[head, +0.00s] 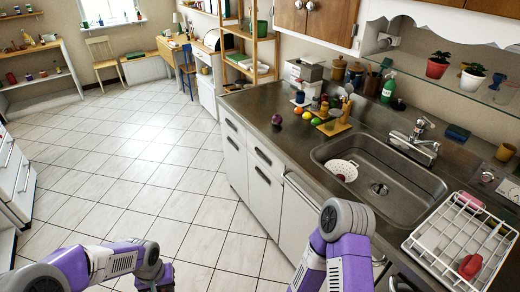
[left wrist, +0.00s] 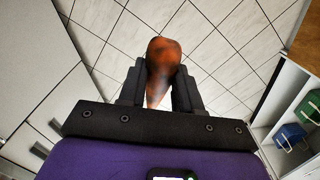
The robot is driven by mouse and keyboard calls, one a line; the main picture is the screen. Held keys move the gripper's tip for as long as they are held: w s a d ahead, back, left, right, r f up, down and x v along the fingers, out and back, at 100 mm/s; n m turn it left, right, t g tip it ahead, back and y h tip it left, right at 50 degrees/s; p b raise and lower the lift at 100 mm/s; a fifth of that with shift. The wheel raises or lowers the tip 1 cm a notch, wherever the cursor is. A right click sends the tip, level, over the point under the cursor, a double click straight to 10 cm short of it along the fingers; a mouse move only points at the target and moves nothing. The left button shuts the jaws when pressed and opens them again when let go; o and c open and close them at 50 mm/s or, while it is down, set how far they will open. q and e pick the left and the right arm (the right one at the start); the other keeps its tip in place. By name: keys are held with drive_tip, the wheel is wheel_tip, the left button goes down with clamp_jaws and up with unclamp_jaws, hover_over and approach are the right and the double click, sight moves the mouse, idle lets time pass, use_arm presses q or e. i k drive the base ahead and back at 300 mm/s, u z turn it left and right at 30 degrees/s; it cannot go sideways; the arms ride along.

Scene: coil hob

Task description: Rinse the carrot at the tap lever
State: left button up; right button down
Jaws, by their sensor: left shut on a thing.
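The carrot (left wrist: 164,53) is orange-brown, its thick end pointing away from my left gripper and its thin end between the fingers. My left gripper (left wrist: 159,80) is shut on it, above the tiled floor in the left wrist view. In the head view my left arm is at the bottom left, away from the counter; the carrot is not visible there. The metal tap (head: 414,146) stands behind the sink (head: 405,199), with its lever (head: 422,124) on top. My right arm is in front of the counter, and its gripper is out of view.
A white colander (head: 342,170) sits in the sink's left part. A white dish rack (head: 440,245) with a red item stands right of the sink. Fruit (head: 316,121) and a purple onion-like item (head: 277,119) lie on the counter at left. The floor at left is clear.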

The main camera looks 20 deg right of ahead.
sight(430, 125)
drive_tip(key=k, duration=0.6)
drive_tip(key=z, duration=1.55)
drive_tip(key=i, duration=0.2)
drive_tip(key=u, duration=0.15)
